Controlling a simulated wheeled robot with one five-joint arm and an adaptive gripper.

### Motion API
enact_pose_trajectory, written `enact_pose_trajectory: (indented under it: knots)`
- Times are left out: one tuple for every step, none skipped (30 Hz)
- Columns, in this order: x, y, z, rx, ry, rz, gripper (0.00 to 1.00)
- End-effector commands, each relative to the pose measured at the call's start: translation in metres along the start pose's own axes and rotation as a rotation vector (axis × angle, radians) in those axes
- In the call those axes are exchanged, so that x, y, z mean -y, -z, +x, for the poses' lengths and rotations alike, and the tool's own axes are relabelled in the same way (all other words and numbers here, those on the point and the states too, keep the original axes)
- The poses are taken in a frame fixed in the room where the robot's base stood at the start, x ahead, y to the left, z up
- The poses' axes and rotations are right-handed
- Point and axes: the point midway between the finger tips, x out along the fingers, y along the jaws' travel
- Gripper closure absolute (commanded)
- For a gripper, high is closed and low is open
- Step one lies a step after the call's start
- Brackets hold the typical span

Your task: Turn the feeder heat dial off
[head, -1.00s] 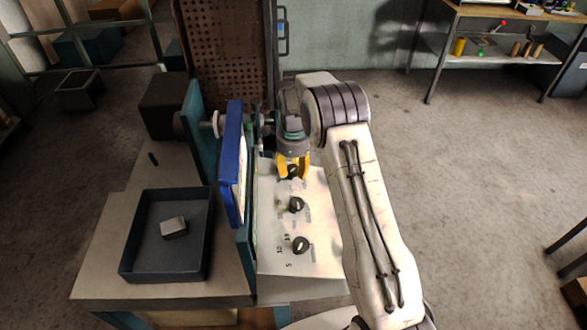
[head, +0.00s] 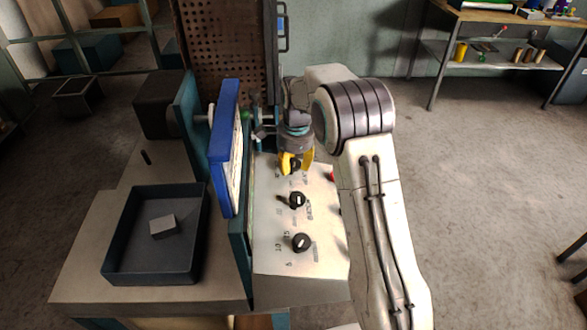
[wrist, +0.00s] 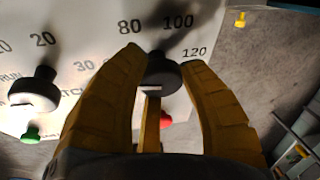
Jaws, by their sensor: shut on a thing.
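A sloped white control panel (head: 275,225) carries three black dials in a row. The far dial (wrist: 163,76) sits by the printed numbers 80, 100 and 120 in the wrist view. My gripper (head: 296,168) reaches down to this dial, its yellow fingers (wrist: 162,60) on either side and shut on it. The fingers hide most of the dial in the head view, and I cannot read its pointer. The middle dial (head: 297,200) and the near dial (head: 302,243) stand free, closer to my body.
A blue-framed board (head: 224,150) stands upright along the panel's left side. A dark tray (head: 118,265) holding a grey block (head: 163,226) is further left. A red button (wrist: 166,120) and a green button (wrist: 31,134) stick out from the panel's edge.

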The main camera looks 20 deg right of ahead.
Motion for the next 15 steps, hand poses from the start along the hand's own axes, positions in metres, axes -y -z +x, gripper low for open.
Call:
enact_pose_trajectory:
  knots:
    - [-0.0011, 0.0009, 0.0033, 0.000, 0.003, -0.015, 0.94]
    - [-0.0011, 0.0009, 0.0031, 0.000, 0.006, -0.024, 0.94]
    - [-0.0011, 0.0009, 0.0027, -0.001, 0.010, -0.035, 0.94]
    - [-0.0010, 0.0009, 0.0025, -0.001, 0.012, -0.041, 0.94]
    - [-0.0010, 0.0008, 0.0022, -0.001, 0.013, -0.047, 0.94]
    - [-0.0010, 0.0009, 0.0020, -0.001, 0.015, -0.053, 0.94]
    - [-0.0010, 0.0009, 0.0019, -0.001, 0.016, -0.057, 0.95]
    - [-0.0009, 0.0008, 0.0017, -0.001, 0.017, -0.061, 0.95]
    - [-0.0009, 0.0008, 0.0015, -0.001, 0.018, -0.064, 0.95]
    - [-0.0009, 0.0008, 0.0014, -0.001, 0.019, -0.065, 0.95]
    - [-0.0009, 0.0008, 0.0013, -0.001, 0.019, -0.066, 0.95]
    - [-0.0009, 0.0008, 0.0012, -0.001, 0.019, -0.067, 0.95]
    - [-0.0009, 0.0008, 0.0011, -0.001, 0.019, -0.067, 0.95]
    - [-0.0009, 0.0008, 0.0011, -0.001, 0.019, -0.067, 0.95]
    - [-0.0008, 0.0008, 0.0010, -0.001, 0.019, -0.067, 0.95]
